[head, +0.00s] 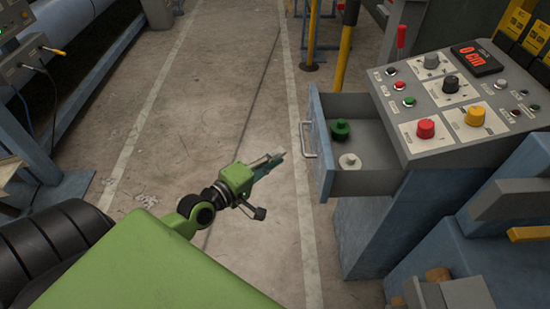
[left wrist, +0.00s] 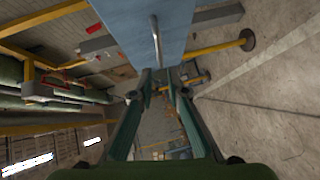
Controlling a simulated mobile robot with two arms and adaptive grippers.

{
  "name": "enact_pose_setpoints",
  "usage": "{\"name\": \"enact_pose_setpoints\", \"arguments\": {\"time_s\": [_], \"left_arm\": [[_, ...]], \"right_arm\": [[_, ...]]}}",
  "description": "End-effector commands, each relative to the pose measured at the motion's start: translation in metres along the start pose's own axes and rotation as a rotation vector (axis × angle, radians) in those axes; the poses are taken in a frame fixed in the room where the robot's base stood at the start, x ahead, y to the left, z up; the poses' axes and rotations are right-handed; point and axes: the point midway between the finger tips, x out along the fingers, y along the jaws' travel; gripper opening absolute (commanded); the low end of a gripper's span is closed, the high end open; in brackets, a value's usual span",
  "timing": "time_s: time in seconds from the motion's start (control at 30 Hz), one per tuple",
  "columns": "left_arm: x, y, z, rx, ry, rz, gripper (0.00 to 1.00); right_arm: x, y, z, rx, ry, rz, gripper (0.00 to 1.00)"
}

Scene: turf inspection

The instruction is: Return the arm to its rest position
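My left gripper (head: 274,160) reaches in from the lower left in the head view, over the concrete floor, to the left of the open drawer and apart from it. In the left wrist view its two fingers (left wrist: 160,78) stand with a gap between their tips and nothing between them, so it is open and empty. The blue drawer front (left wrist: 125,25) and its metal handle (left wrist: 156,40) lie ahead of the fingertips. My right gripper is not in view.
The open drawer (head: 318,150) holds a green knobbed piece (head: 340,130) and a white one (head: 350,161). It sits under a control panel (head: 455,95) with coloured buttons. A yellow post (head: 345,45) stands behind. Floor (head: 230,90) left of the drawer is clear.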

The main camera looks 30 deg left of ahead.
Motion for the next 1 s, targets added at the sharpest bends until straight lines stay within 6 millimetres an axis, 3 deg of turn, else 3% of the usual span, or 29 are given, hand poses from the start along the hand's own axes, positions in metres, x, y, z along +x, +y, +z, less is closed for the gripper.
{"name": "enact_pose_setpoints", "arguments": {"time_s": [0.33,0.47,0.57,0.63,0.77,0.87,1.0], "left_arm": [[0.001,-0.004,0.000,0.005,0.002,-0.007,0.15],[0.002,-0.042,-0.002,0.061,0.014,-0.074,0.15],[-0.001,-0.103,0.000,0.160,0.016,-0.187,0.15],[-0.008,-0.155,0.005,0.249,0.004,-0.284,0.15],[-0.033,-0.251,0.025,0.424,-0.064,-0.463,0.15],[-0.062,-0.319,0.047,0.557,-0.152,-0.592,0.15],[-0.115,-0.403,0.088,0.739,-0.328,-0.749,0.15]], "right_arm": [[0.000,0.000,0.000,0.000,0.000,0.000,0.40],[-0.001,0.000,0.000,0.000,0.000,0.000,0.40],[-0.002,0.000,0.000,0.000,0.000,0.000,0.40],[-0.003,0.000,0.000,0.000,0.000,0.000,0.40],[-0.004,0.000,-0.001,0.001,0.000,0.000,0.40],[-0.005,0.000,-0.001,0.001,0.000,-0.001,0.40],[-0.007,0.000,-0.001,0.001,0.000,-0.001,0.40]]}}
